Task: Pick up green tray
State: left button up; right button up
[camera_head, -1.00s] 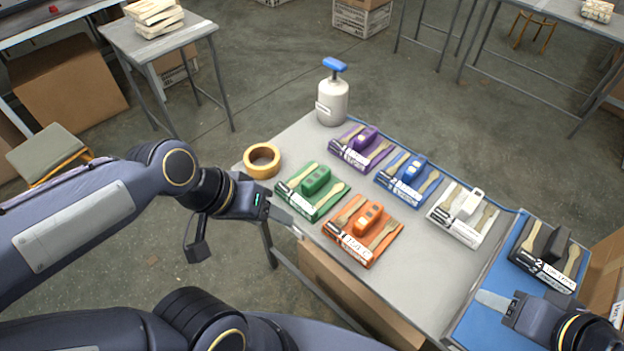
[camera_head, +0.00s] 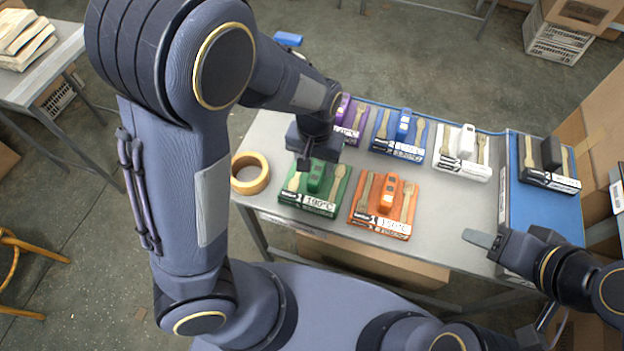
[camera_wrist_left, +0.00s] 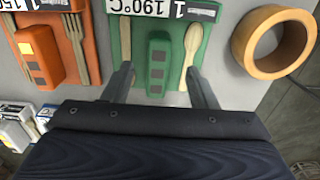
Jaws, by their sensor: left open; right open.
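The green tray (camera_head: 327,206) lies on the grey table in the head view, with a green block on it between a wooden fork and a wooden spoon. It also shows in the left wrist view (camera_wrist_left: 140,55), its label reading 190°C. My left gripper (camera_head: 304,163) hangs over the far part of the green tray, pointing down. In the left wrist view its two open fingers (camera_wrist_left: 160,80) reach toward the tray on either side of the green block, with nothing held. My right gripper (camera_head: 482,240) is open and empty over the table's front right edge.
An orange tray (camera_head: 375,230) lies close to the right of the green one. Purple (camera_head: 355,132), blue (camera_head: 384,146) and white (camera_head: 450,169) trays lie behind. A tape roll (camera_head: 262,183) sits just left. A black tray (camera_head: 562,184) is on the blue mat (camera_head: 535,212).

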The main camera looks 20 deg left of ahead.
aim_at(315, 176)
pick_arm(q)
notch_tip(315, 176, down, 6)
jog(key=shift+s+f+b, duration=0.15)
jog(key=shift+f+b, duration=0.05)
jog(key=shift+b, duration=0.15)
jog(key=shift+c, duration=0.4)
grip_shut()
